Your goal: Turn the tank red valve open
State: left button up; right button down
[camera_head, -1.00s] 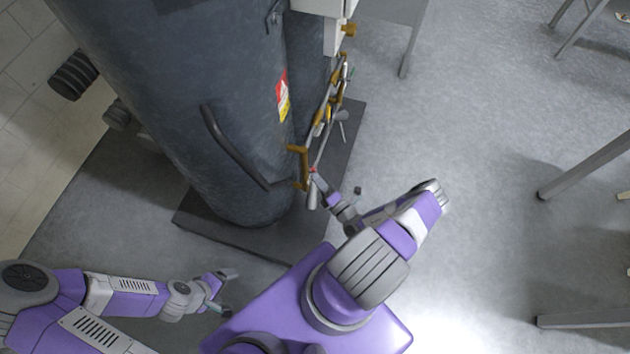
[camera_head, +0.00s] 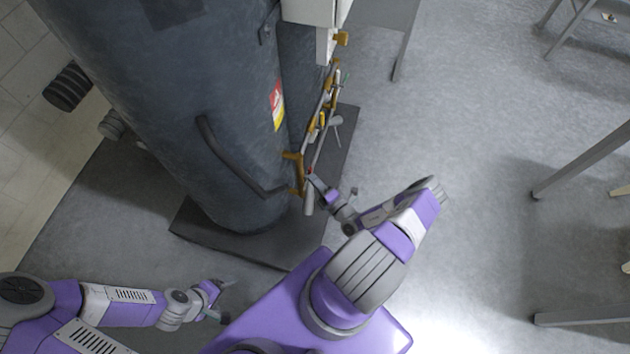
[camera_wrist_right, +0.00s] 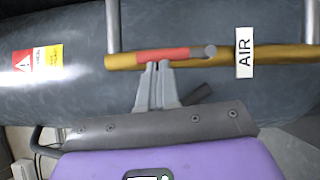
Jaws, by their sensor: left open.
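The red valve (camera_wrist_right: 163,55) is a red-sleeved handle lying along a brass pipe (camera_wrist_right: 205,61) in the right wrist view. In the head view it is a small red spot (camera_head: 311,170) beside the dark tank (camera_head: 190,105). My right gripper (camera_wrist_right: 158,66) has its two grey fingers close together, with their tips at the lower edge of the red handle. I see no part of the handle between them. The same gripper is small in the head view (camera_head: 313,179). My left gripper (camera_head: 226,300) is open and empty, low and left, away from the tank.
An AIR label (camera_wrist_right: 244,52) hangs on the brass pipe right of the valve. More pipes and fittings (camera_head: 323,115) run up the tank's right side. A dark base plate (camera_head: 222,243) lies under the tank. Table legs (camera_head: 585,165) stand at the far right, with clear floor between.

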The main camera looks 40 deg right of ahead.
jog(key=shift+a, duration=0.1)
jog(key=s+a+p, duration=0.1)
jog(key=s+a, duration=0.2)
jog(key=s, duration=0.9)
jog(key=shift+s+f+p, duration=0.15)
jog(key=shift+s+p, duration=0.2)
jog(key=shift+p, duration=0.05)
jog(key=shift+a, duration=0.1)
